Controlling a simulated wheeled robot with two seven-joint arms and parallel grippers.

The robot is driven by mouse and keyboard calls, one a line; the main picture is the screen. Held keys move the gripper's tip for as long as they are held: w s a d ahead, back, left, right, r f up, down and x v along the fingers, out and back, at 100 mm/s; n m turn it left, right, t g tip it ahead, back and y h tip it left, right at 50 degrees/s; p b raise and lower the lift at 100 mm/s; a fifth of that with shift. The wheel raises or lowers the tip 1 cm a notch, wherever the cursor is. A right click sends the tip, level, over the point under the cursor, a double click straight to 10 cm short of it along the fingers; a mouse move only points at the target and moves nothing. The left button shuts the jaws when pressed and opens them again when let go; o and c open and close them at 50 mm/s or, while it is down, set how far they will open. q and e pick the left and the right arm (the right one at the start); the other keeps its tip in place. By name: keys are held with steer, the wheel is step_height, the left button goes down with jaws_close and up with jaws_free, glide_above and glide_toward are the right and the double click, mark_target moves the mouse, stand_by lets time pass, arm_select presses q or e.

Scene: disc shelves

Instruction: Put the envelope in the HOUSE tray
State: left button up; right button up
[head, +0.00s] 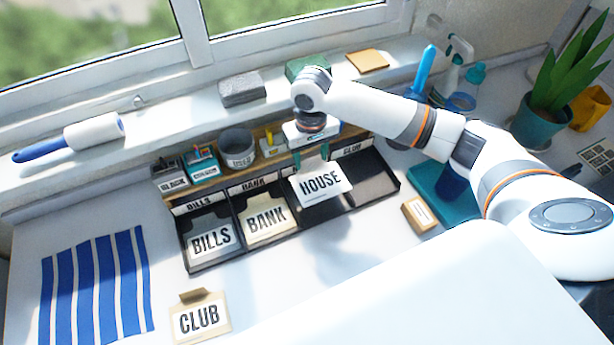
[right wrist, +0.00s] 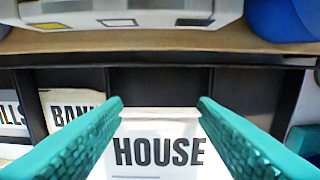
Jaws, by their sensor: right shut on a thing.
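The white HOUSE envelope (head: 321,184) is held by my right gripper (head: 312,160), whose teal fingers (right wrist: 160,104) are shut on it. The envelope (right wrist: 158,152) has its lettering facing up. It hangs over the third compartment from the left of the black tray rack (head: 379,199), between the BANK compartment and the CLUB-labelled one. That third compartment's own label is hidden behind my gripper. I cannot tell whether the envelope touches the tray floor. My left gripper is not in view.
The BILLS envelope (head: 211,238) and BANK envelope (head: 267,221) lie in the two left compartments. The CLUB envelope (head: 200,318) lies on the desk in front. A wooden shelf (head: 258,161) with small boxes and a grey cup (head: 238,148) runs behind the rack.

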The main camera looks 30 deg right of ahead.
mark_target(310, 174)
step_height(310, 174, down, 3)
steer(key=shift+s+a+r, duration=0.1)
steer(key=shift+f, duration=2.25)
steer(key=shift+f, duration=0.1)
steer(key=o, duration=0.9)
steer(key=shift+o, duration=0.2)
step_height(310, 174, up, 12)
steer(key=shift+r, duration=0.15)
